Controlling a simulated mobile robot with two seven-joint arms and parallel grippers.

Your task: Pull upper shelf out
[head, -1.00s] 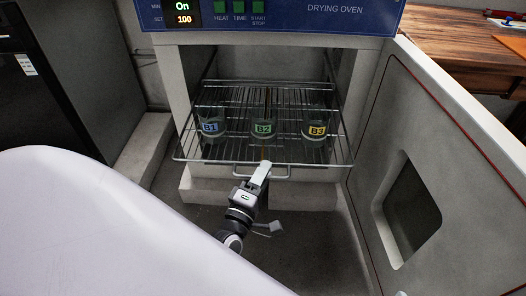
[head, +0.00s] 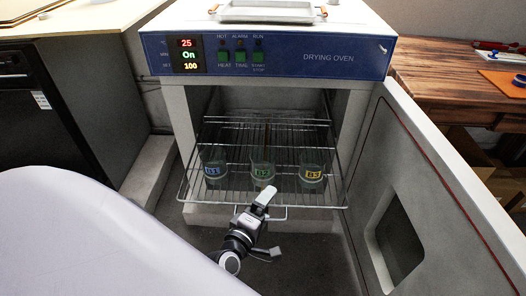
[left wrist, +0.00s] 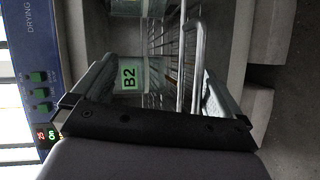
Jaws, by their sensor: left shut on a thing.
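The upper shelf (head: 288,188) is a wire rack that sticks out of the drying oven's open chamber. It carries three glass beakers in a row: B1 (head: 213,170), B2 (head: 262,172) and B3 (head: 312,174). My left gripper (head: 265,196) is at the middle of the shelf's front edge, shut on the shelf handle, which is partly hidden behind the fingers. In the left wrist view, the shelf's front wires (left wrist: 190,70) run between the two fingers, with the beaker B2 (left wrist: 140,75) close behind. My right gripper is not in view.
The oven door (head: 405,210) stands open along the right side. The oven's control panel (head: 330,57) is above the chamber, and a white tray (head: 265,11) is on top. A wooden table (head: 450,85) is at the right. The beakers stand upright and apart.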

